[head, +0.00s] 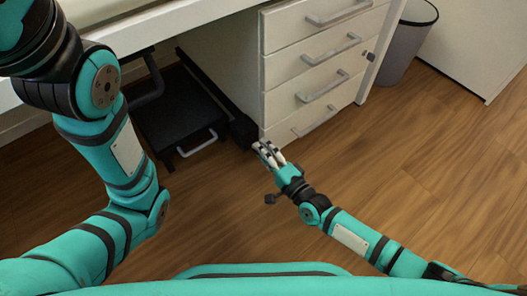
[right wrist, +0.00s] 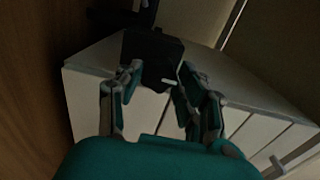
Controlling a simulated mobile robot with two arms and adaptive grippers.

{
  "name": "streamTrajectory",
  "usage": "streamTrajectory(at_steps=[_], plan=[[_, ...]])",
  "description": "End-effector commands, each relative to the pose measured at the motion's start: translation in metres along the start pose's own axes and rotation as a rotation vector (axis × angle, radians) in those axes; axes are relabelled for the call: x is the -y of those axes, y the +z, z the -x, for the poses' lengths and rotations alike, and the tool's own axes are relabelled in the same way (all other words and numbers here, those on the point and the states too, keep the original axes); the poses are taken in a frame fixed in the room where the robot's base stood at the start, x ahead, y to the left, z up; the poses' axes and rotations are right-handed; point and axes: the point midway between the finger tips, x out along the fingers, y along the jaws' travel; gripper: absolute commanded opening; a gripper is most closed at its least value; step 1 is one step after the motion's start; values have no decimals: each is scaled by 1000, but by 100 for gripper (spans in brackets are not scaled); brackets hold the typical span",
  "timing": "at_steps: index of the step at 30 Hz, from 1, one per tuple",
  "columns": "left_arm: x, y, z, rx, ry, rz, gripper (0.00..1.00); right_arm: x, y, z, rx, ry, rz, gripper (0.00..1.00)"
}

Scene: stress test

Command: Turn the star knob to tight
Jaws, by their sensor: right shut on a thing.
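A black, blocky piece (head: 241,129), which I take to be the star knob, stands at the front bottom corner of the white drawer unit. In the right wrist view this dark piece (right wrist: 150,52) lies between my fingertips, and its star shape and any tight mark cannot be made out. My right gripper (head: 264,151) reaches it from the lower right and is shut on it; its fingers also show in the right wrist view (right wrist: 160,80). My left arm (head: 120,150) rises along the left side, with its gripper outside the picture.
The white drawer unit (head: 284,80) with several handles stands right behind the gripper. A black frame with a grey handle (head: 197,144) lies under the white desk. A grey bin (head: 407,45) stands at the back right. The wooden floor (head: 430,160) is clear to the right.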

Motion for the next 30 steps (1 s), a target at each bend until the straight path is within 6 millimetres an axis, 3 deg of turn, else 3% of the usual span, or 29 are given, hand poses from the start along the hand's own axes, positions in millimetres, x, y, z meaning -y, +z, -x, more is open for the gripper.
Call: streamTrajectory(at_steps=[3,4,9,20,30], plan=[[0,0,0,0,0,0,43,1,3,0,4,-3,-4,5],[0,0,0,0,0,0,43,1,3,0,4,-3,-4,41],[0,0,0,0,0,0,43,1,2,0,2,-2,-2,62],[1,1,0,2,-4,0,43,0,0,6,0,0,-1,62],[0,0,0,0,-1,0,43,-1,1,72,1,3,-1,62]])
